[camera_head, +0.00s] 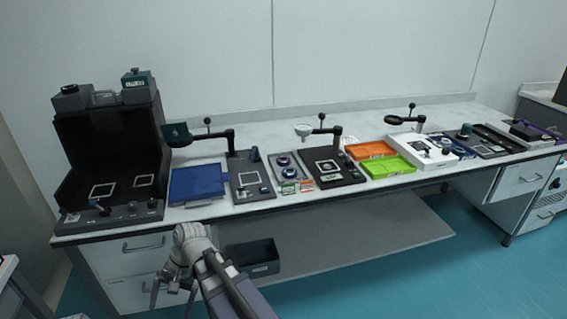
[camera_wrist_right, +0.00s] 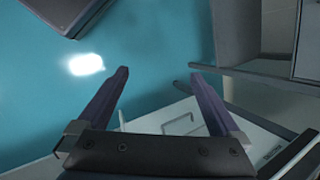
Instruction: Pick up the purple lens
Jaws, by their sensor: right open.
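I cannot clearly make out a purple lens. Two small round dark-blue or purplish lens-like pieces, an upper one (camera_head: 283,160) and a lower one (camera_head: 289,173), sit in a grey tray on the bench, but their colour is too small to be sure of. My right gripper (camera_head: 172,291) is low in front of the bench drawers, well below the tabletop and apart from these pieces. In the right wrist view its two purple fingers (camera_wrist_right: 160,73) are spread with nothing between them. My left gripper is not in view.
The long white bench (camera_head: 235,120) holds a black open box (camera_head: 110,145), a blue case (camera_head: 198,183), black stands with arms, an orange tray (camera_head: 370,149) and a green tray (camera_head: 388,166). A dark bin (camera_head: 252,262) is beneath. The blue-green floor (camera_head: 400,285) is clear in front.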

